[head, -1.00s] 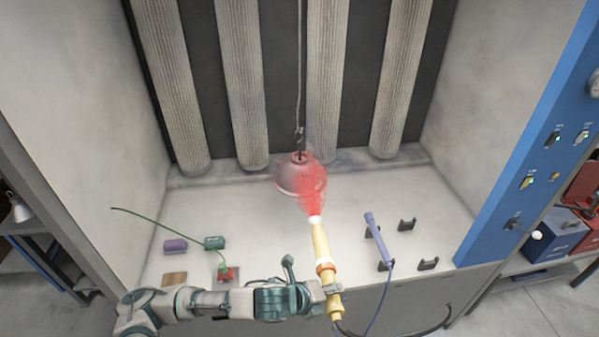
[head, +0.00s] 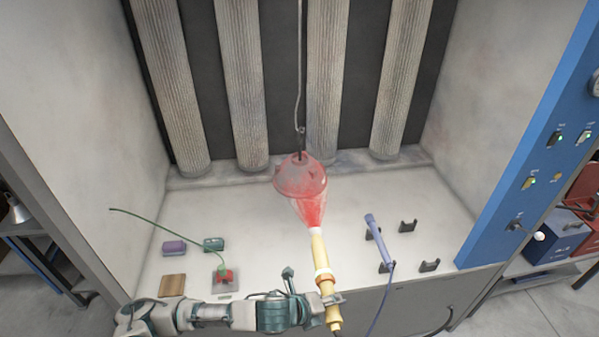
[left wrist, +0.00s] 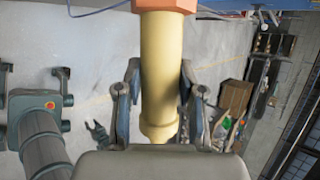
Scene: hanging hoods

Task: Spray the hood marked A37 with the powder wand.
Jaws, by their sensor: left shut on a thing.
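A cone-shaped hood (head: 300,180) hangs on a hook and rod in the middle of the booth. It looks reddish over grey; no mark is legible on it. My left gripper (head: 331,299) is shut on the yellow powder wand (head: 320,255), which also shows between its fingers in the left wrist view (left wrist: 160,70). The wand's tip points up at the hood from below, slightly to its right. A red spray cloud (head: 311,213) runs from the tip to the hood's lower part. A small dark claw shape in the left wrist view may be my right gripper (left wrist: 97,134); its opening is unclear.
A blue-violet wand (head: 376,238) rests among dark cradles at right. A purple block (head: 174,248), a green block (head: 213,244), a wooden block (head: 173,285) and a red clip with a green wire (head: 223,275) lie at left. A blue control panel (head: 530,150) edges the right side.

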